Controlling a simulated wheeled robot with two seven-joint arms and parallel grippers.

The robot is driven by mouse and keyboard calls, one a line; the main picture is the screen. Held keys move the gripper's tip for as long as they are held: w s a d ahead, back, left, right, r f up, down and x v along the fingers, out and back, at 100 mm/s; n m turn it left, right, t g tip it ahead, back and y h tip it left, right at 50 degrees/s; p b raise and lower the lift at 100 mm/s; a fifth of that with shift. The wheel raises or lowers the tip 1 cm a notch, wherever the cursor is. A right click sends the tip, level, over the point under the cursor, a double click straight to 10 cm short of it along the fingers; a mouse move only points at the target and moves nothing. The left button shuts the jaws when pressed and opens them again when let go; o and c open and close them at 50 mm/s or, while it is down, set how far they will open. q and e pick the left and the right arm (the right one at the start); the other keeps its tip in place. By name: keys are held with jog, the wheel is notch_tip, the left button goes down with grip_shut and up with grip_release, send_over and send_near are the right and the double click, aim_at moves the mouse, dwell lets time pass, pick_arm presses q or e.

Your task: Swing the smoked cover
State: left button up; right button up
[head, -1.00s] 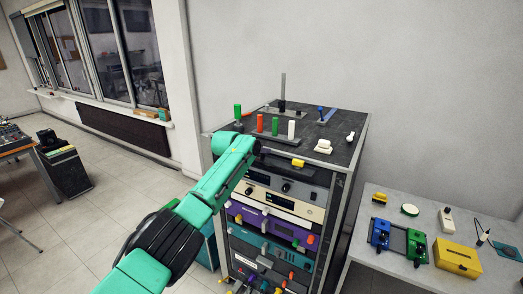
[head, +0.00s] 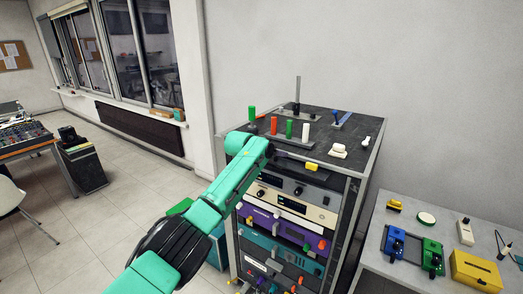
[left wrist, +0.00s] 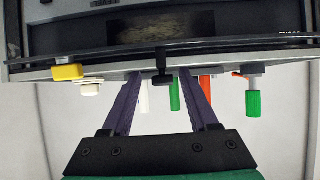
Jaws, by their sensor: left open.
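A dark glossy panel that looks like the smoked cover (left wrist: 180,28) spans the top of the left wrist view, with a small black tab (left wrist: 163,66) at its edge. My left gripper (left wrist: 163,80) is open, its two purple fingers pointing at that edge, the tab between their tips. I cannot tell whether they touch it. In the head view my green left arm reaches to the upper front of the equipment rack (head: 372,160); its hand hides part of the front, and the cover is not clear there. My right gripper is not in view.
The rack top holds green, red and white upright handles (head: 289,129) and a white block (head: 338,149). A yellow-tipped lever (head: 311,166) sits at its front edge. A table (head: 386,220) with coloured boxes stands right.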

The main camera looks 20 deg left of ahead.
pick_arm(q)
jog(key=b+v, duration=0.5)
jog(key=v, duration=0.8)
jog(key=shift+s+r, duration=0.2)
jog(key=shift+s, duration=0.1)
jog(key=shift+a, duration=0.1)
